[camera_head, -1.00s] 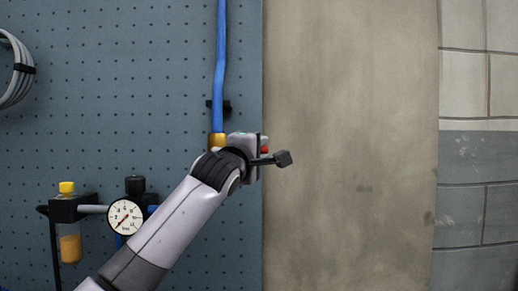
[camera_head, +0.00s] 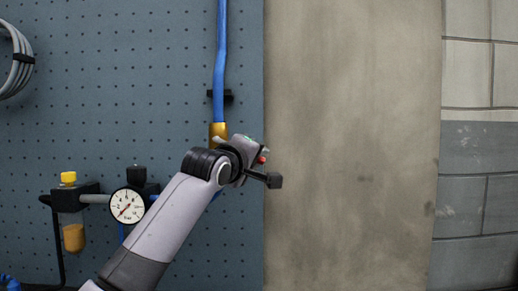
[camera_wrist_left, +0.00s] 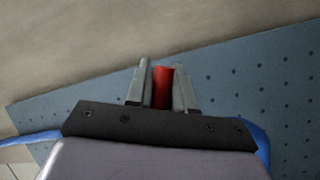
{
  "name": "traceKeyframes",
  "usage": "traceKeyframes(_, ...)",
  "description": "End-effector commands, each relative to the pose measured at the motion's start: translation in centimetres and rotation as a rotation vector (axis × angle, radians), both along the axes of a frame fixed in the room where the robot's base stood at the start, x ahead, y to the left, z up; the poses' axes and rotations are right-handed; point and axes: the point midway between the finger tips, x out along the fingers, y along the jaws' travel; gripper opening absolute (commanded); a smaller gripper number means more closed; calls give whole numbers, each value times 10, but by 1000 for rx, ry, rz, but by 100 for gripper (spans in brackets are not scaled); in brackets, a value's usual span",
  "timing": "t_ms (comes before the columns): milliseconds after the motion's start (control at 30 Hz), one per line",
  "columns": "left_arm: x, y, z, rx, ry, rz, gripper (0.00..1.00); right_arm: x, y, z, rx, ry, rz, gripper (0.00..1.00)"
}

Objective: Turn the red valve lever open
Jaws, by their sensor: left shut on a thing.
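The red valve lever (camera_wrist_left: 162,87) shows between the two fingers of my left gripper (camera_wrist_left: 162,85) in the left wrist view. In the head view only a small red bit of the lever (camera_head: 262,159) shows past my left gripper (camera_head: 258,157), which is shut on it. My wrist hides most of the valve body and the rest of the lever. A brass fitting (camera_head: 218,131) at the lower end of a blue hose (camera_head: 220,60) sits just above my wrist. My right gripper is not in view.
A round gauge (camera_head: 127,206) and a filter bowl with a yellow cap (camera_head: 68,179) are on the blue pegboard (camera_head: 110,90) at lower left, near my forearm. A grey cable coil (camera_head: 18,65) hangs at upper left. The bare beige wall (camera_head: 350,120) on the right is clear.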

Motion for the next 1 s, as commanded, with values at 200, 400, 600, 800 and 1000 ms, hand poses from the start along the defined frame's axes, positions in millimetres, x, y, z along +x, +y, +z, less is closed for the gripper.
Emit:
traceKeyframes(200,0,5,-11,111,3,0,0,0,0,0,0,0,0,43)
traceKeyframes(400,0,7,-15,163,3,0,0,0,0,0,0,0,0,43)
traceKeyframes(600,0,8,-17,178,3,0,0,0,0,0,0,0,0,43)
traceKeyframes(800,0,8,-17,177,3,1,0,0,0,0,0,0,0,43)
traceKeyframes(1000,0,8,-16,177,3,1,43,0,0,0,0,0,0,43)
